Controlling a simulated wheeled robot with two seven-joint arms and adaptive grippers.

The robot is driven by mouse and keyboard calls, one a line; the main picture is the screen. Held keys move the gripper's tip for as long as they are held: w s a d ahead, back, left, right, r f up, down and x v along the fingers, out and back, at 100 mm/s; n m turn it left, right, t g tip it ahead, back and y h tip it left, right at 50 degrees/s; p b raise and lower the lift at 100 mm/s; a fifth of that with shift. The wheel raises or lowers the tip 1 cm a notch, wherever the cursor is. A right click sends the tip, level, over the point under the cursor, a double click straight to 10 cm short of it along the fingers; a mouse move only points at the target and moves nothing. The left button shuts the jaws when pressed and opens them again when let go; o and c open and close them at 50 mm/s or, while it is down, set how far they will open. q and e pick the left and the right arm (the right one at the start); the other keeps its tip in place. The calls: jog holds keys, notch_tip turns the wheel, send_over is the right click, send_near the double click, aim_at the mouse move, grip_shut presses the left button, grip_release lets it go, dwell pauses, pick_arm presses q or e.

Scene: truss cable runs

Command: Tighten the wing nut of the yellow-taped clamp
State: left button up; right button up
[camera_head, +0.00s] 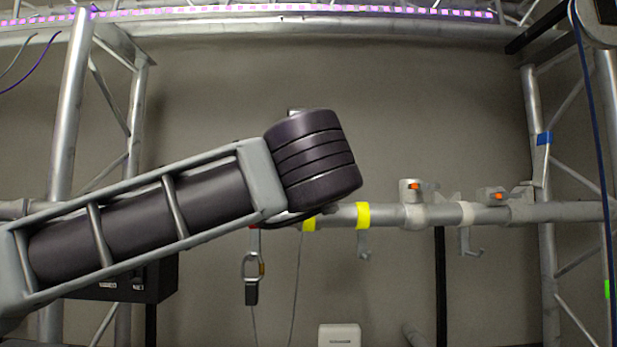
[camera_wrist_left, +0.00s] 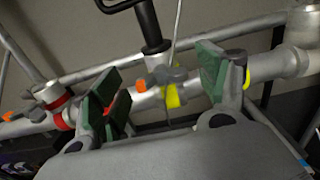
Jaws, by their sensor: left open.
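In the left wrist view, the yellow-taped clamp (camera_wrist_left: 172,97) sits on the grey horizontal pipe between my fingers. Its small orange wing nut (camera_wrist_left: 140,86) points to the left, beside the grey clamp body (camera_wrist_left: 165,75). My left gripper (camera_wrist_left: 158,64) is open, its green-padded fingers on either side of the clamp, with space between them and it. In the head view, my left arm covers the gripper and most of this clamp; a yellow band (camera_head: 309,223) shows just below the dark wrist joint. My right gripper is in neither view.
A red-banded clamp (camera_wrist_left: 56,103) stands left of my fingers. Another yellow band (camera_head: 362,215) and orange-tipped clamps (camera_head: 412,187) (camera_head: 494,196) lie to the right along the pipe (camera_head: 385,215). A carabiner (camera_head: 252,268) and a thin cable hang below. A black box (camera_head: 120,283) is at lower left.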

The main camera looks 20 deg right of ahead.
pick_arm(q)
jog(key=shift+p+x, duration=0.4)
jog(key=shift+x, duration=0.8)
jog(key=c, duration=1)
jog(key=shift+c, duration=0.2)
